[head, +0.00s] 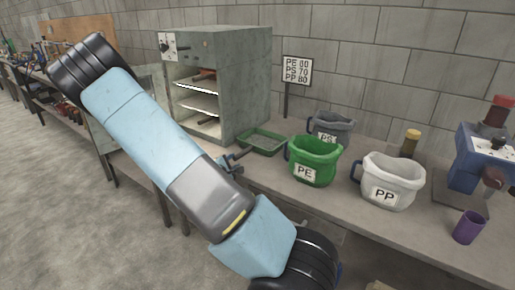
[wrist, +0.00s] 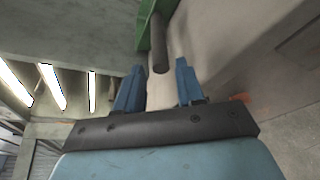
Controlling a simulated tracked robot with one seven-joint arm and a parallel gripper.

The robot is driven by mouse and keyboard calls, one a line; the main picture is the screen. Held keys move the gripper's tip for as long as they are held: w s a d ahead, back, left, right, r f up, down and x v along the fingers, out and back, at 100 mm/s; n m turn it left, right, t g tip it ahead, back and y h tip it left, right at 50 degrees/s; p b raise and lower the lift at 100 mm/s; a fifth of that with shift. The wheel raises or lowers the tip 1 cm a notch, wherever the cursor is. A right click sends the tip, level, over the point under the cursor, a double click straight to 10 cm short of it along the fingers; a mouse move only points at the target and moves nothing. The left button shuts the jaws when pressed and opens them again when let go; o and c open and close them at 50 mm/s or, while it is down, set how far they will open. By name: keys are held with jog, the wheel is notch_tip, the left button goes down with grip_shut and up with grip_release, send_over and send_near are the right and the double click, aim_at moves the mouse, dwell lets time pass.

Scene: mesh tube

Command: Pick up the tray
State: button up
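The green tray (head: 262,141) lies on the bench in front of the oven in the head view. In the wrist view its green edge (wrist: 144,22) shows at the top, with a dark round handle (wrist: 159,45) pointing towards me. My gripper (wrist: 159,68) is open. The end of the handle shows between its two blue fingertips, with a gap on each side. I cannot tell how deep the handle sits between them. In the head view my gripper (head: 232,158) is at the tray's near left side, partly hidden by my arm.
The grey oven (head: 240,80) stands open behind the tray, with shelves inside. The green PE bucket (head: 315,160) is close on the tray's right. The grey PS bucket (head: 331,127), white PP bucket (head: 392,182) and purple cup (head: 468,228) stand farther right.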

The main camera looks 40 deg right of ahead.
aim_at(238, 158)
jog(key=shift+x, duration=2.75)
jog(key=shift+s+f, duration=0.1)
grip_shut()
